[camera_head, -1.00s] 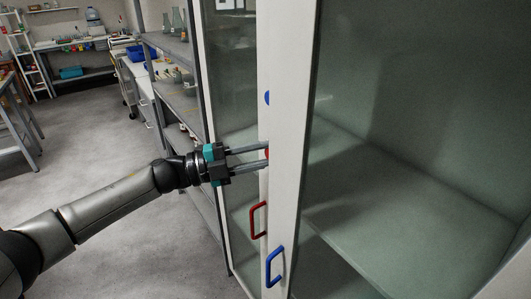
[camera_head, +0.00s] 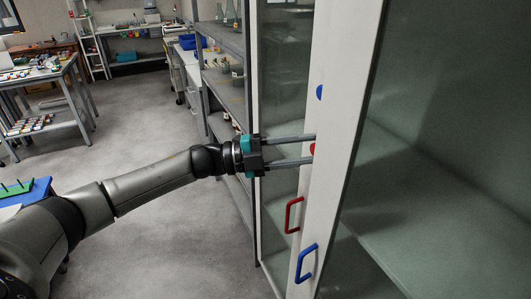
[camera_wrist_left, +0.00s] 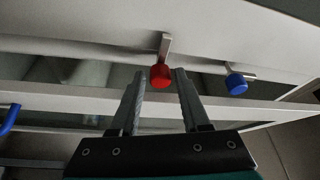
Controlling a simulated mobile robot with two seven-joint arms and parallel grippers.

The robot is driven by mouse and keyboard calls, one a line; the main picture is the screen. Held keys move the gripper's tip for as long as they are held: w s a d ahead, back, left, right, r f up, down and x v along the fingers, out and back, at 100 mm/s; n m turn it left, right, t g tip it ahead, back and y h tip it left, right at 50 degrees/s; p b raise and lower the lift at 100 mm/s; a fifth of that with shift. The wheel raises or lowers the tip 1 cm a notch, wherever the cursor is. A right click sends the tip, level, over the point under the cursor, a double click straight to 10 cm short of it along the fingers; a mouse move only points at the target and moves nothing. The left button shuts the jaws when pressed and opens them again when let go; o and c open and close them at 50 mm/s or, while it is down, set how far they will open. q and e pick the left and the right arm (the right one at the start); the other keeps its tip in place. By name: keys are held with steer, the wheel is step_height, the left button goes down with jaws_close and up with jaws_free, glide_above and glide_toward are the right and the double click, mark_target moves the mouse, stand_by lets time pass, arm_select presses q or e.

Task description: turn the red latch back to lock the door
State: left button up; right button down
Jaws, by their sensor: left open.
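The red latch (camera_head: 312,149) is a small round knob on the white door frame (camera_head: 337,130) of the cabinet. In the left wrist view the red latch (camera_wrist_left: 160,75) shows whole, with a pale metal bar running up from it. My left gripper (camera_head: 314,148) reaches in from the left, with its two fingers one above the other at the latch. In the left wrist view my left gripper (camera_wrist_left: 160,74) is open, one finger on each side of the red knob; I cannot tell whether either touches it. My right gripper is out of view.
A blue latch (camera_head: 319,92) sits above the red one, also in the left wrist view (camera_wrist_left: 237,84). A red handle (camera_head: 293,215) and a blue handle (camera_head: 305,262) are lower on the doors. A shelf rack (camera_head: 225,90) stands behind my arm.

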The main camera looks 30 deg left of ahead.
arm_select(q)
steer(key=b+v, duration=0.2)
steer(key=v, duration=1.1)
steer(key=shift+s+a, duration=0.15)
steer(key=shift+a, duration=0.1)
steer(key=shift+f, duration=0.1)
